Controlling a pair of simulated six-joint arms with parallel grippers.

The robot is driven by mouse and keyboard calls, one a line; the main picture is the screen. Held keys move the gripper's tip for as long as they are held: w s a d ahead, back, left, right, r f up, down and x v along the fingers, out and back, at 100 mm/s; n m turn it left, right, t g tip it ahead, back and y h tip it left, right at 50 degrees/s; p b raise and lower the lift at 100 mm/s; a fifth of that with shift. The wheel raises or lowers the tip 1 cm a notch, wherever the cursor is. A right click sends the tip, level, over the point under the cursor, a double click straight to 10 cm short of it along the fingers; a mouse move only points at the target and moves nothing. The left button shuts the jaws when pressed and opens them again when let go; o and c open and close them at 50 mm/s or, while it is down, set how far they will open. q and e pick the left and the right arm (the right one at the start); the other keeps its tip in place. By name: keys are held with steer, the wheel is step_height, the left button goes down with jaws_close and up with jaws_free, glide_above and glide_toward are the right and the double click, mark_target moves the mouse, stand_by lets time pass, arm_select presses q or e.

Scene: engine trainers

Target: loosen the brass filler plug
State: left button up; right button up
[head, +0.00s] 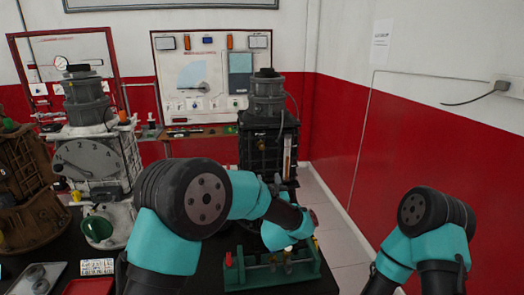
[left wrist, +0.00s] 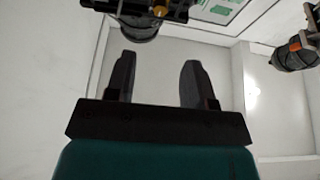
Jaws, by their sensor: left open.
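My left gripper (left wrist: 157,78) is open in the left wrist view, with two dark fingers apart and nothing between them. Beyond the fingertips, at the top edge, is part of a dark engine unit (left wrist: 140,28). A small brass-coloured round spot (left wrist: 158,11) shows on it; I cannot tell for sure that it is the filler plug. In the head view my left arm reaches to the front of the black engine trainer (head: 262,150), and its fingers are not clear there. No brass plug can be made out in that view. My right arm is at the right; its gripper is out of the picture.
A green rack (head: 272,272) with small tools stands on the dark table below my left wrist. A grey trainer with a dial (head: 92,160) and a brown casting (head: 25,185) stand at the left. A red tray (head: 88,287) lies at the front left. A white board (head: 212,75) hangs behind.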

mark_target(262, 148)
arm_select(q)
steer(key=x, duration=1.4)
steer(key=shift+w+f, duration=0.1)
steer(key=shift+c, duration=0.5)
jaws_close()
